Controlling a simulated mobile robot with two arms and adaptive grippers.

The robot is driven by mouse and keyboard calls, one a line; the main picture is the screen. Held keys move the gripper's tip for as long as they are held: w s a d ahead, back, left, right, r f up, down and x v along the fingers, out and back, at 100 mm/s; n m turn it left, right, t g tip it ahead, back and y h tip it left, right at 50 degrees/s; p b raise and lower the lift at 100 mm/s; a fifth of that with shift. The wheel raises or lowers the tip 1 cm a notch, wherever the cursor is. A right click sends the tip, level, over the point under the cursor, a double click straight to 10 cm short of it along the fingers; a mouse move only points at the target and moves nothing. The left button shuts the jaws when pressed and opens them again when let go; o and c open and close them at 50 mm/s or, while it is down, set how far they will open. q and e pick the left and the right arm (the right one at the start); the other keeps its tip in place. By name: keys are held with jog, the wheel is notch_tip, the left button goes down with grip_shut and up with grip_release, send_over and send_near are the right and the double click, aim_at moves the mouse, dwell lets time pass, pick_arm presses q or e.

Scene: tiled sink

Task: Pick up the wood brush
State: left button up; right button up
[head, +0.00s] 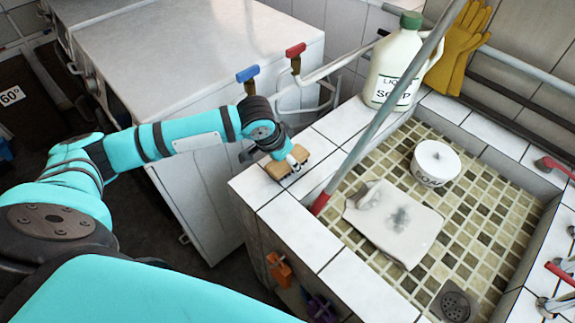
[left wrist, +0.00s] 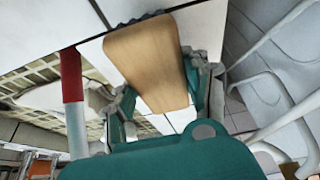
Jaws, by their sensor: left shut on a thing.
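The wood brush (head: 286,165) has a tan wooden back and is at the corner of the white tiled sink rim, close to the tiles. My left gripper (head: 295,160) is over it with its fingers around the brush. In the left wrist view the brush's wooden back (left wrist: 148,62) lies between the two fingers of my left gripper (left wrist: 165,105), with a strip of dark bristles at its far edge. My left gripper is shut on the brush. I cannot tell whether the brush still touches the tiles. My right gripper is not in view.
A pole with a red end (head: 320,203) leans across the sink rim just right of the brush. The sink holds a stained white cloth (head: 415,222) and a white soap tub (head: 436,164). A soap jug (head: 393,68) and yellow gloves (head: 459,45) are behind. Pipes with blue and red handles (head: 296,50) stand behind the gripper.

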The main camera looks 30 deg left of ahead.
pick_arm(q)
jog(key=shift+d+v, duration=0.15)
jog(key=shift+v, duration=0.45)
jog(key=shift+d+v, duration=0.15)
jog(key=shift+v, duration=0.45)
jog(key=s+d, duration=0.1)
jog(key=s, duration=0.3)
jog(key=s+d+r+b, duration=0.1)
jog(key=s+d, duration=0.1)
jog(key=s, duration=0.3)
jog(key=s+d, duration=0.2)
jog(key=s, duration=0.3)
jog(key=shift+s+d+r+b, duration=0.1)
jog(key=shift+r+b, duration=0.2)
jog(key=shift+b, duration=0.1)
